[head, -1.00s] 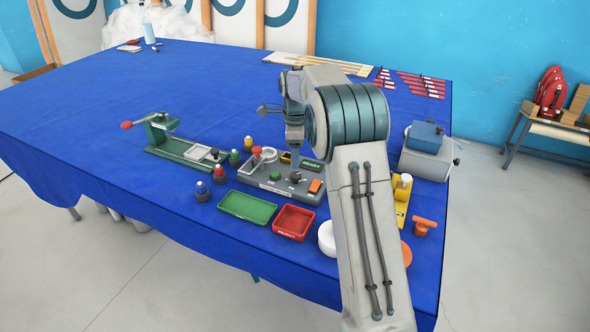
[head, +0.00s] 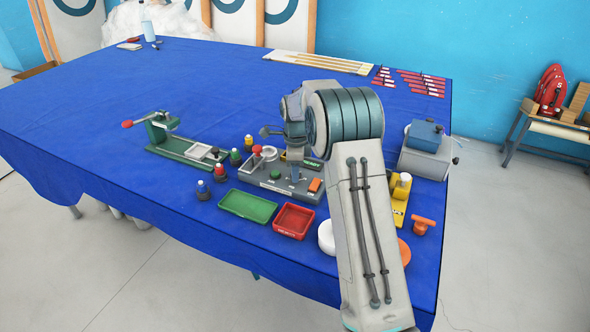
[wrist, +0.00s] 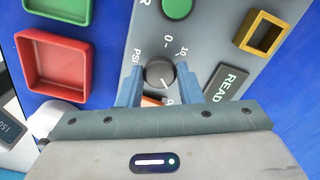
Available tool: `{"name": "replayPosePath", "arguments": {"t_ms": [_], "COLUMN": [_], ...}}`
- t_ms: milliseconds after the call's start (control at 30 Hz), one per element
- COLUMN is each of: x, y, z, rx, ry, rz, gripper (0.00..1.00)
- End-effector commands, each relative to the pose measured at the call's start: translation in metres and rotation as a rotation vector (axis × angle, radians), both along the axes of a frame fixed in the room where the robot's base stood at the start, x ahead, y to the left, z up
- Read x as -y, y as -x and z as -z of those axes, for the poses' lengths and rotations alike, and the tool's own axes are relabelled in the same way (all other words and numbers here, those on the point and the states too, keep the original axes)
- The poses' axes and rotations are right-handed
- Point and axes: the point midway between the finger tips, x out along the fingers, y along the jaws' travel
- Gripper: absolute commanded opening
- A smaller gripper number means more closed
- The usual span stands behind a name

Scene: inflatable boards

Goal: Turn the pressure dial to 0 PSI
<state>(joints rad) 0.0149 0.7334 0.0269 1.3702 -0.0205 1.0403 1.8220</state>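The pressure dial (wrist: 159,73) is a dark grey round knob on a grey control panel (wrist: 205,42), seen in the wrist view. Scale marks "0" and "10" and the letters "PSI" are printed around it. A pale mark shows on the knob's lower-right side in that view. My gripper (wrist: 159,70) has its two blue fingers on either side of the knob, with narrow gaps that suggest it is open. Firm contact cannot be made out. In the head view the panel (head: 255,181) sits near the table's front edge, and my wrist hides the dial.
On the panel are a green button (wrist: 177,7), a READY display (wrist: 226,84), a yellow square frame (wrist: 262,33) and an orange switch (head: 315,185). Green (head: 247,206) and red (head: 293,221) trays lie in front. A green clamp stand (head: 178,146) is left.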

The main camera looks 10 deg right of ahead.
Motion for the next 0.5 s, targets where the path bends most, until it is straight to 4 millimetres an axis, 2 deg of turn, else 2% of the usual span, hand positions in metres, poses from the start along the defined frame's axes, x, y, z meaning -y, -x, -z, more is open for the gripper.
{"name": "replayPosePath", "arguments": {"t_ms": [267,500], "x": [0.0004,0.0007], "y": [-0.0011,-0.0015], "z": [-0.0008,-0.0007], "rx": [0.005,0.006], "ry": [0.001,0.001], "rz": [-0.028,-0.152], "gripper": [0.1,0.1]}}
